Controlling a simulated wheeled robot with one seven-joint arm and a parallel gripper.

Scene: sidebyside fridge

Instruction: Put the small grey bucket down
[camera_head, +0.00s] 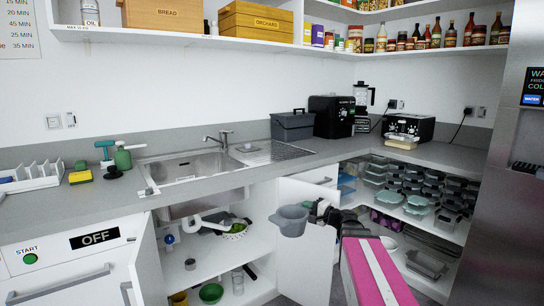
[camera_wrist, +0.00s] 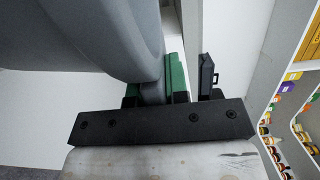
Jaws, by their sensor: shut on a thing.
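The small grey bucket (camera_head: 290,221) hangs in the air in front of the open white cabinet door below the counter. My gripper (camera_head: 318,212) is to the right of the bucket and shut on its rim or handle side; the exact contact is hard to see in the head view. In the wrist view the bucket (camera_wrist: 85,35) fills the upper left, close to the camera. A part of it runs down between the dark and green fingers of my gripper (camera_wrist: 160,90).
The open cabinet door (camera_head: 300,262) stands behind the bucket. The grey counter (camera_head: 225,180) has a sink (camera_head: 190,166). Right, shelves hold several lidded containers (camera_head: 415,205).

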